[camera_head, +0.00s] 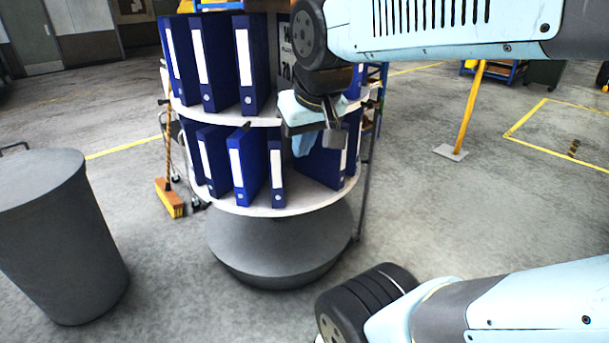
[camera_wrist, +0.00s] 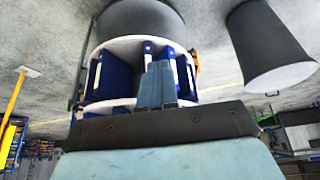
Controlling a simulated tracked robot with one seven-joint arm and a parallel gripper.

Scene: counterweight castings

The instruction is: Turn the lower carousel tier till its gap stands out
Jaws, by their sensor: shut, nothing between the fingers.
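The carousel's lower tier (camera_head: 262,210) is a round white shelf of blue binders with white spine labels. Several binders stand at its front left, ending with a narrow binder (camera_head: 278,178). Right of that is a space, with another binder (camera_head: 325,168) set at an angle beyond it. My gripper (camera_head: 303,147) is shut and empty, its fingers pointing down at the lower tier's front right, in front of this space. In the wrist view, which is upside down, the shut fingers (camera_wrist: 159,72) overlap the lower tier's binders (camera_wrist: 110,75). I cannot tell whether they touch one.
A grey bin (camera_head: 60,235) stands at the left and a broom (camera_head: 170,195) beside the carousel. A yellow post (camera_head: 468,110) stands at the right. Floor in front of the bin and carousel is clear.

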